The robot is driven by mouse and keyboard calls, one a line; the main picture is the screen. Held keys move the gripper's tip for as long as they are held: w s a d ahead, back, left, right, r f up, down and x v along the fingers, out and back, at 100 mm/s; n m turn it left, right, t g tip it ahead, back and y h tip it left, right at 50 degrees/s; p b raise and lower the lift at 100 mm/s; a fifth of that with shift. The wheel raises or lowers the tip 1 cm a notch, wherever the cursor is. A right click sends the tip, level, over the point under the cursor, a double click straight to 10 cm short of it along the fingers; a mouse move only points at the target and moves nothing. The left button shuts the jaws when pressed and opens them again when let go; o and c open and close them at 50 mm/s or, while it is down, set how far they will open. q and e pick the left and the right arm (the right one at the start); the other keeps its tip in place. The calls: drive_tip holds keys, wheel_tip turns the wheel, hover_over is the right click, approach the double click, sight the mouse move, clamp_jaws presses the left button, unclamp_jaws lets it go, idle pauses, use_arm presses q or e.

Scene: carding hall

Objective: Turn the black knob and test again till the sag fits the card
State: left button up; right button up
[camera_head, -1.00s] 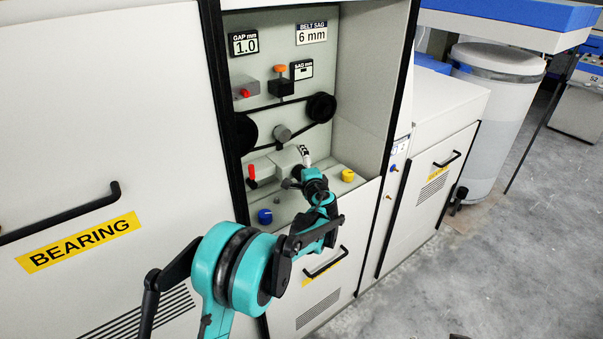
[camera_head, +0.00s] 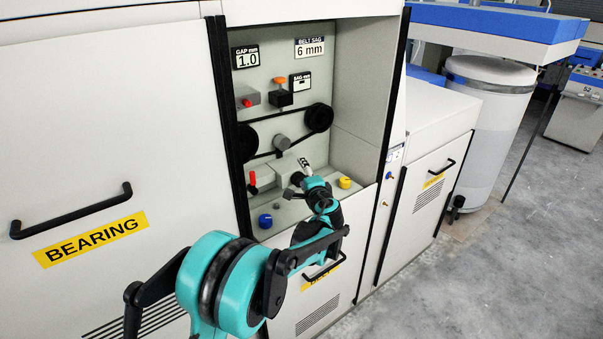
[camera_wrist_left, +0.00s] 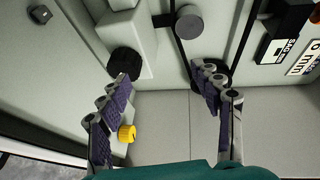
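My left gripper (camera_head: 305,165) is in the open recess of the machine, low in front of a grey block. In the left wrist view its fingers (camera_wrist_left: 164,76) are spread with nothing between them. The black knob (camera_wrist_left: 125,62) is on the grey block (camera_wrist_left: 122,32), just by the tip of the left-hand finger; I cannot tell whether they touch. The card (camera_head: 310,47) reads BELT SAG 6 mm. The SAG mm display (camera_head: 301,81) below it shows no readable number. The black belt (camera_head: 265,121) runs between two black pulleys. My right gripper is not in view.
An orange button (camera_head: 279,81) sits above a black block. A red button (camera_head: 247,103), red lever (camera_head: 253,181), blue knob (camera_head: 265,220) and yellow knob (camera_head: 345,183) are around the recess. Dark posts edge its sides. Grey floor lies open at right.

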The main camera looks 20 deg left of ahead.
use_arm(q)
drive_tip(key=shift+s+d+f, duration=0.15)
drive_tip(key=shift+s+d, duration=0.2)
drive_tip(key=shift+s, duration=0.35)
drive_tip(key=shift+s+d+f, duration=0.15)
drive_tip(key=shift+s+d, duration=0.15)
drive_tip(key=shift+s, duration=0.4)
drive_tip(key=shift+s+d+f, duration=0.15)
drive_tip(key=shift+s+d, duration=0.2)
drive_tip(key=shift+s, duration=0.35)
drive_tip(key=s+a+n+g+h, duration=0.1)
drive_tip(key=s+a+n+g, duration=0.15)
drive_tip(key=s, duration=0.55)
drive_tip(key=s+a+n+g+h, duration=0.1)
drive_tip(key=s+a+n+g, duration=0.15)
drive_tip(key=s, duration=0.65)
drive_tip(key=s+d+f+n+h, duration=0.2)
drive_tip(key=s, duration=0.5)
drive_tip(key=s+d+f+n+g+h, duration=0.1)
drive_tip(key=s+d+f+n+h, duration=0.1)
drive_tip(key=s, duration=0.5)
drive_tip(key=s+d+f+n+g+h, duration=0.1)
drive_tip(key=s+d+f+n+h, duration=0.1)
drive_tip(key=s, duration=0.5)
drive_tip(key=shift+d+f, duration=0.25)
drive_tip(key=shift+f, duration=0.55)
